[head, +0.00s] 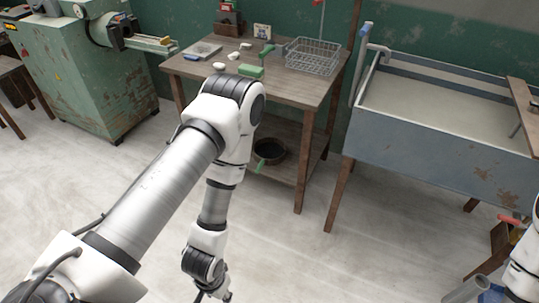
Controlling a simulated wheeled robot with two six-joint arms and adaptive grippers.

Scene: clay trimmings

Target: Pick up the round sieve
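A dark round pan-like thing (270,149), probably the round sieve, sits on the lower shelf of the wooden table. My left arm partly hides its left side, and a green piece shows at its front. I cannot make out any mesh in it. My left gripper (213,296) hangs at the bottom edge of the head view, in front of the table and well short of the shelf. It is small and partly cut off, so its opening cannot be told. Part of my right arm shows at the right edge; its gripper is out of view.
The wooden table (305,93) carries a wire basket (313,57), a green block (251,71), a shallow tray (203,51) and pale lumps. A large grey trough (430,145) stands right, a green machine (85,75) left. The floor before the table is clear.

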